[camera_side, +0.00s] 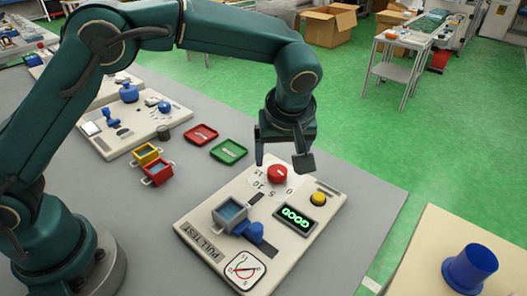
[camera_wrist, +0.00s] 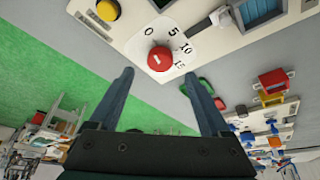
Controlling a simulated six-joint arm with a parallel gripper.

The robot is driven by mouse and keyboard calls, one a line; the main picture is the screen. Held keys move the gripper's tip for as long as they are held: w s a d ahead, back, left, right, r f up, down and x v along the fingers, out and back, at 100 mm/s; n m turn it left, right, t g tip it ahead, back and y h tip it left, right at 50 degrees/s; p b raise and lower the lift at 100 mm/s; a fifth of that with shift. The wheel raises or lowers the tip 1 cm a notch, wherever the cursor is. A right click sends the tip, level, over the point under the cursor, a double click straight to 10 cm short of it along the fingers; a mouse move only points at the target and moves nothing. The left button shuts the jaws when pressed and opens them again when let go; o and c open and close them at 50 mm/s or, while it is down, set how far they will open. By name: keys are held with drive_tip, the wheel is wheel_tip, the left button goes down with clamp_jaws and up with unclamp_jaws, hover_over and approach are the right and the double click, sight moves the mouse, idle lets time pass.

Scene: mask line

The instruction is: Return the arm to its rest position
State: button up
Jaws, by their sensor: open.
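My gripper (camera_side: 285,160) is open and empty. In the side view it hangs above the far end of the pull test board (camera_side: 208,250), over the red dial knob (camera_side: 278,174). In the wrist view my gripper (camera_wrist: 163,95) shows two spread fingers with nothing between them. The red knob (camera_wrist: 159,59) lies beyond the fingertips, on a dial marked 0, 5, 10, 15. The arm is bent over the grey table in the side view.
The board carries a grey-blue box (camera_side: 230,214), a blue clamp (camera_side: 254,232), a gauge (camera_side: 245,270), a lit GOOD display (camera_side: 297,219) and a yellow button (camera_side: 318,198). Red (camera_side: 200,135) and green (camera_side: 229,151) trays lie left. A blue cylinder (camera_side: 470,268) stands right.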

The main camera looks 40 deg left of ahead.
drive_tip(key=shift+w+a+r, duration=0.15)
drive_tip(key=shift+a+r, duration=0.05)
drive_tip(key=shift+r, duration=0.05)
drive_tip(key=s+a+r+t+h, duration=0.1)
drive_tip(key=s+a+r, duration=0.3)
drive_tip(key=r, duration=0.2)
drive_tip(key=s+a+r+t, duration=0.1)
drive_tip(key=s+a+r, duration=0.25)
drive_tip(key=r, duration=0.35)
drive_tip(key=s+f+m+h, duration=0.1)
drive_tip(key=s+f+m, duration=0.1)
drive_tip(key=s+m, duration=0.2)
drive_tip(key=s+a+f+m+h, duration=0.1)
drive_tip(key=s+f+m, duration=0.2)
drive_tip(key=s, duration=0.6)
drive_tip(key=shift+f+m, duration=0.35)
drive_tip(key=shift+m, duration=0.75)
